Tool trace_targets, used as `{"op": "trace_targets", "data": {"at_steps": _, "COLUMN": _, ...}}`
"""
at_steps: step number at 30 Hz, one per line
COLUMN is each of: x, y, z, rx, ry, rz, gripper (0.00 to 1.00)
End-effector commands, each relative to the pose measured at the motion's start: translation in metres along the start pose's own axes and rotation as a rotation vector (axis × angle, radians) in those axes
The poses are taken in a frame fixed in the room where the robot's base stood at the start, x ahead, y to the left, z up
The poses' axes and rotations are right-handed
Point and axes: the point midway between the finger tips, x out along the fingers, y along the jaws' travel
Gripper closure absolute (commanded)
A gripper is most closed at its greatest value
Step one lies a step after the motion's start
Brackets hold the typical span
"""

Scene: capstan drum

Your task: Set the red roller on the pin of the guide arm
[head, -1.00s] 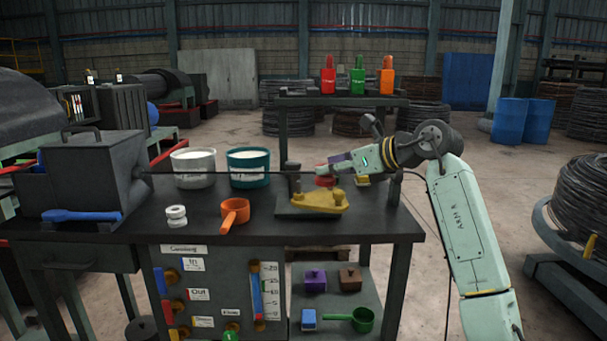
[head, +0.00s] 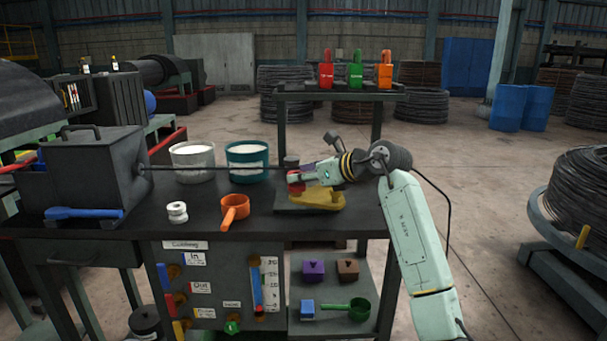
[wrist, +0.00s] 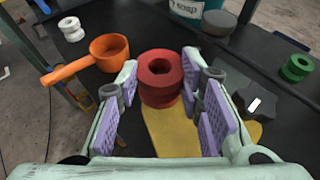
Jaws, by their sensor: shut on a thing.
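The red roller (head: 294,178) is held between the fingers of my gripper (head: 300,180), over the left end of the yellow guide arm (head: 322,198). In the wrist view the grooved red roller (wrist: 160,72) sits upright at the tips of the purple-padded fingers (wrist: 160,88), its centre hole facing up. The guide arm (wrist: 170,128) shows as a yellow plate under and behind it. The guide arm's pin cannot be made out, so I cannot tell whether the roller is around it or above it.
A dark post (head: 291,161) stands close behind the roller. A thin rod runs from the grey box (head: 95,172) towards my gripper. A white roller (head: 177,211), an orange scoop (head: 234,211) and a teal bucket (head: 247,164) stand left. A green roller (wrist: 297,67) lies right in the wrist view.

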Motion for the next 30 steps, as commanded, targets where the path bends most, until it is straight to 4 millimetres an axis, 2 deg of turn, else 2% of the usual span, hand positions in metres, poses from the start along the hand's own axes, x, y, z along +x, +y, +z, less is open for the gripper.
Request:
{"op": "trace_targets", "data": {"at_steps": 6, "x": 0.002, "y": 0.000, "z": -0.005, "rx": 0.001, "ry": 0.000, "rz": -0.001, "gripper": 0.98}}
{"op": "trace_targets", "data": {"at_steps": 7, "x": 0.001, "y": 0.000, "z": -0.004, "rx": 0.000, "ry": 0.000, "rz": 0.000, "gripper": 0.64}}
{"op": "trace_targets", "data": {"at_steps": 15, "x": 0.001, "y": 0.000, "z": -0.004, "rx": 0.001, "ry": 0.000, "rz": 0.000, "gripper": 0.46}}
{"op": "trace_targets", "data": {"at_steps": 26, "x": -0.001, "y": 0.000, "z": 0.001, "rx": 0.000, "ry": 0.000, "rz": 0.001, "gripper": 0.46}}
{"op": "trace_targets", "data": {"at_steps": 30, "x": -0.017, "y": -0.002, "z": -0.002, "rx": 0.000, "ry": -0.002, "rz": -0.003, "gripper": 0.46}}
